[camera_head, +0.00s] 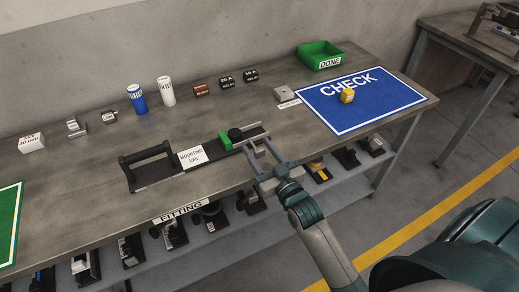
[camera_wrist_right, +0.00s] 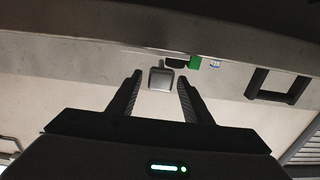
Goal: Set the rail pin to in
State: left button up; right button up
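The mounting rail (camera_head: 256,131) is a dark strip along the front of the bench, with a white "MOUNTING RAIL" label and a black handle frame at its left. A green block (camera_head: 224,141) and a round black knob (camera_head: 235,134) sit on it; I cannot tell for sure which part is the rail pin. My right gripper (camera_head: 260,148) is open at the rail's right part. In the right wrist view a small grey square piece (camera_wrist_right: 161,78) appears between its fingertips, with a gap on each side. The green block (camera_wrist_right: 195,62) is just right of it. My left gripper is out of view.
A blue CHECK mat (camera_head: 395,101) with a yellow part (camera_head: 347,96) lies at the right, near a green DONE tray (camera_head: 321,64). Filters and small parts line the back of the bench. A shelf with several parts runs below the front edge.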

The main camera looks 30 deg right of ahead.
jog(key=c, duration=1)
grip_shut()
jog(key=shift+w+r, duration=0.1)
jog(key=shift+w, duration=0.25)
jog(key=shift+w+p, duration=0.35)
jog(key=shift+w, duration=0.85)
jog(key=o, duration=0.6)
grip_release()
jog(key=shift+s, duration=0.1)
jog(key=o, duration=0.5)
jog(key=shift+c, duration=0.2)
jog(key=shift+s, duration=0.15)
jog(key=shift+s+f, duration=0.2)
jog(key=shift+s, duration=0.45)
jog(key=s+b, duration=0.1)
jog(key=s, duration=0.6)
jog(key=shift+d+b, duration=0.1)
jog(key=shift+b, duration=0.2)
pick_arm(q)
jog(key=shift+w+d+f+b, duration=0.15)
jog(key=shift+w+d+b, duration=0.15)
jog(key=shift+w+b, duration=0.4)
pick_arm(e)
jog(key=s, duration=0.8)
jog(key=shift+s, duration=0.4)
